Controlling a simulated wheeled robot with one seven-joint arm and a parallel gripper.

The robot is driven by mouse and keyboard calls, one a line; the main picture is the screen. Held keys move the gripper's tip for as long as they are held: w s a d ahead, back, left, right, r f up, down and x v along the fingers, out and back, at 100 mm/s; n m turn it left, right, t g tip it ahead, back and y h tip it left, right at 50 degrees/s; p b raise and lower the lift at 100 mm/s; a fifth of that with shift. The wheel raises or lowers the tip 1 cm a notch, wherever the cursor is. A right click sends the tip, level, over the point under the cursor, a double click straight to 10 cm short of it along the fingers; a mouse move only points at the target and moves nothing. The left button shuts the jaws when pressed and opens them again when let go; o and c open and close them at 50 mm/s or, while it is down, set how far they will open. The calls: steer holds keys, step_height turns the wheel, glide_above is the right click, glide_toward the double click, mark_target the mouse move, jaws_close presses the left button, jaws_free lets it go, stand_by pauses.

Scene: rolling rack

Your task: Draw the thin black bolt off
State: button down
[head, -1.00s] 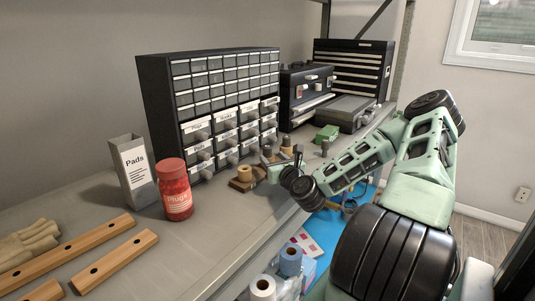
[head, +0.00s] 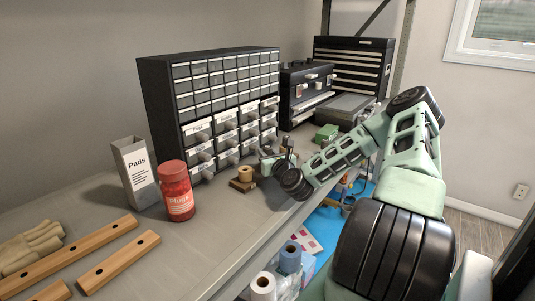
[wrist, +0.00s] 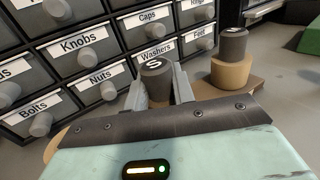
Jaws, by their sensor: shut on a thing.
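In the wrist view, my gripper (wrist: 159,84) has its two grey fingers closed on the sides of a dark bolt (wrist: 157,70) with a white S on its top. The bolt's lower end is hidden by my gripper. A second dark bolt (wrist: 232,45), also marked S, stands to the right in a wooden collar (wrist: 231,72) on a wooden base. I cannot tell which bolt is thinner. In the head view, my gripper (head: 269,158) is over the shelf in front of the drawer cabinet, just right of a wooden collar (head: 245,173) on a block.
The drawer cabinet (head: 205,105) stands close behind my gripper; its labelled drawers (wrist: 85,55) fill the wrist view's left. A red jar (head: 176,190), a grey Pads box (head: 136,172) and wooden bars (head: 119,262) lie left. A green box (head: 326,132) and tool cases stand right.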

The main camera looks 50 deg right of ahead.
mark_target(267, 147)
steer(key=shift+r, duration=0.1)
step_height(267, 147, up, 10)
steer(key=shift+f+b, duration=0.1)
steer(key=shift+b, duration=0.6)
